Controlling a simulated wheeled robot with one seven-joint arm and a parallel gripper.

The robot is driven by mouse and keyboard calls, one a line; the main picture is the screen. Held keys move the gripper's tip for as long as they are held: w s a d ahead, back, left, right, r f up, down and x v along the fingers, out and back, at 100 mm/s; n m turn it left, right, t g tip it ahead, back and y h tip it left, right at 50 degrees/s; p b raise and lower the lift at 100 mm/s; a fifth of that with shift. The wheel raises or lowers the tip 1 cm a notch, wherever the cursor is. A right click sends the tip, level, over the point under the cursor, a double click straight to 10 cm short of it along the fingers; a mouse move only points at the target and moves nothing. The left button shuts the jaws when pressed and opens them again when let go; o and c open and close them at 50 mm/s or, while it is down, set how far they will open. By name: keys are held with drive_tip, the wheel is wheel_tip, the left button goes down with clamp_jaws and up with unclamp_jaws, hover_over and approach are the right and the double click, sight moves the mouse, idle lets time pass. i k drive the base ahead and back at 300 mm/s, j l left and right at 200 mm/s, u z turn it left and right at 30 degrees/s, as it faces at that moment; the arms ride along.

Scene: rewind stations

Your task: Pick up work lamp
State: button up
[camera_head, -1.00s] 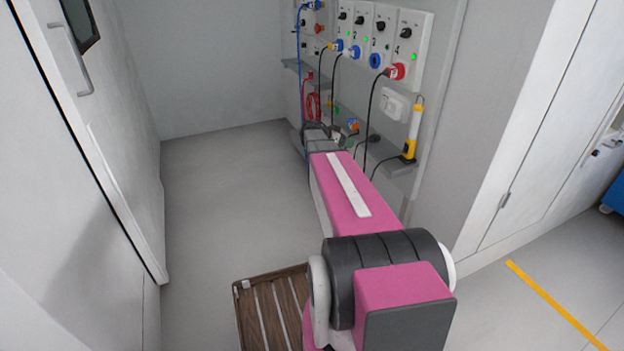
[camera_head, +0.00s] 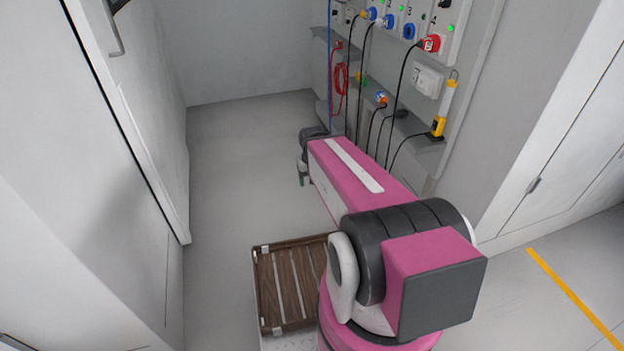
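The work lamp (camera_head: 445,105), a slim yellow and white stick with a dark foot and a hook on top, stands upright against the wall panel at the right end of a grey shelf (camera_head: 411,128). A black cable runs from its foot.
Wall sockets with blue and red plugs (camera_head: 431,43) and hanging black cables are above the shelf. A coiled red cable (camera_head: 340,80) hangs left. A slatted wooden rack (camera_head: 268,290) is low in front. Grey floor (camera_head: 240,150) is clear between the left door and the panel.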

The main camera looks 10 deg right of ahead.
sight(441, 118)
drive_tip(key=k+z, duration=0.2)
drive_tip(key=z, duration=1.15)
